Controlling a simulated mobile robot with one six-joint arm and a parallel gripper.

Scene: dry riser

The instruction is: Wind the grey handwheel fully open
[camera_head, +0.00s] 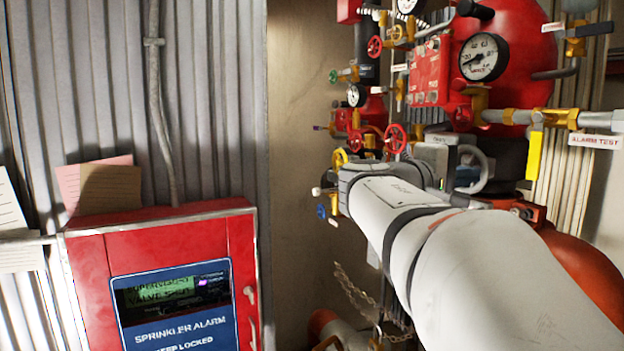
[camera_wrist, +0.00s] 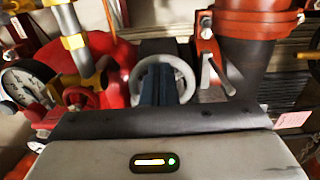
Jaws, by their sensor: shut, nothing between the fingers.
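The grey handwheel (camera_wrist: 187,76) is in the upper middle of the wrist view, its ring facing my gripper. In the head view, a grey curved rim (camera_head: 487,168) shows just right of my wrist, and the rest is hidden. My gripper (camera_wrist: 159,72) is shut, with dark blue fingers pointing at the wheel. The fingers overlap the wheel's middle and lower part in the wrist view. Whether they touch it or reach between its spokes cannot be told. The lower rim is hidden behind the fingers and gripper body.
Red handwheels (camera_head: 395,138), gauges (camera_head: 484,57) and brass valves crowd around the wheel. A red pipe flange with a grey lever (camera_wrist: 209,62) stands close at its right in the wrist view. A red alarm panel (camera_head: 205,250) is at left. A chain (camera_head: 352,290) hangs below.

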